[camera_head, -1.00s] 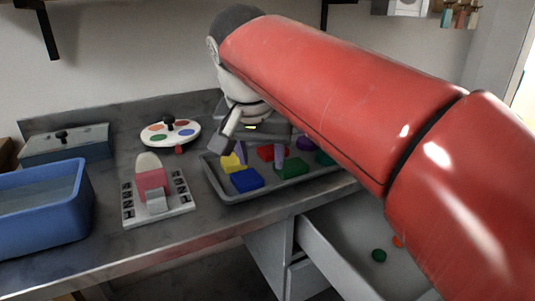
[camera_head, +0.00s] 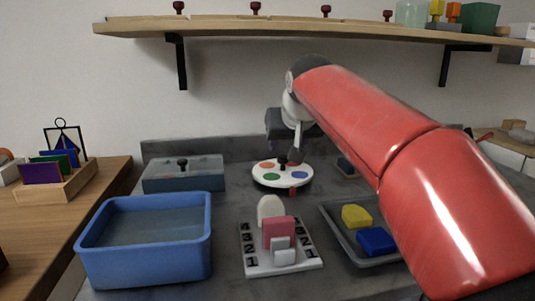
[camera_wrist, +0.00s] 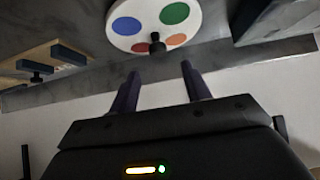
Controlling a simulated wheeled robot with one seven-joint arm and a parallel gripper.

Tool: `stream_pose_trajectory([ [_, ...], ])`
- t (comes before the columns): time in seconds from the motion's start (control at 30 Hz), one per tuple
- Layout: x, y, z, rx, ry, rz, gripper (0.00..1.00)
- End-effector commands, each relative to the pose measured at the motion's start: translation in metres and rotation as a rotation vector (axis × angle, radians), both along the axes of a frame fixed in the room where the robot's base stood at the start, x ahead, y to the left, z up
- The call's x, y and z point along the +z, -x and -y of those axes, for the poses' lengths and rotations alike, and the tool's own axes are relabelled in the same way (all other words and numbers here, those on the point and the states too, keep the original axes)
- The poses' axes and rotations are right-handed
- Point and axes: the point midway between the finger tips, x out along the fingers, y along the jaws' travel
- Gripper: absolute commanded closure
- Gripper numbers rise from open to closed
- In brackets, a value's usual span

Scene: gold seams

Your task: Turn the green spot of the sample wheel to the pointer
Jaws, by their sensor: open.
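The sample wheel (camera_head: 283,181) is a white disc with coloured spots and a dark knob, on the counter in the head view. Its green spot (camera_head: 269,176) is at the front left and its blue spot (camera_head: 300,175) at the front right. The red pointer (camera_head: 292,191) is at the front rim, between green and blue. My gripper (camera_head: 296,156) is open at the wheel's back right, partly overlapping it in view. In the wrist view the open fingers (camera_wrist: 161,76) point toward the wheel (camera_wrist: 150,23), with its knob (camera_wrist: 157,45) ahead and apart from them. The pointer is out of the wrist view.
A blue bin (camera_head: 145,270) and a lidded grey box (camera_head: 183,178) stand left of the wheel. A white numbered block with a pink slider (camera_head: 278,232) is in front. A grey tray (camera_head: 345,245) with coloured blocks is at right, partly behind my arm. A shelf (camera_head: 300,30) hangs above.

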Motion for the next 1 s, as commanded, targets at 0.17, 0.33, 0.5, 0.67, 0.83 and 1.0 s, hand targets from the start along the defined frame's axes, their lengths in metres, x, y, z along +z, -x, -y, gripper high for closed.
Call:
stream_pose_trajectory([
  [0.17,-0.024,-0.021,-0.006,-0.001,0.001,-0.006,0.52],
  [0.33,-0.04,-0.036,-0.01,-0.001,0.001,-0.005,0.52],
  [0.5,-0.047,-0.043,-0.011,-0.001,0.0,-0.004,0.52],
  [0.67,-0.047,-0.044,-0.012,-0.001,0.0,-0.004,0.52],
  [0.83,-0.047,-0.044,-0.012,-0.001,0.0,-0.004,0.63],
  [1.0,-0.047,-0.044,-0.012,-0.001,0.0,-0.004,0.85],
])
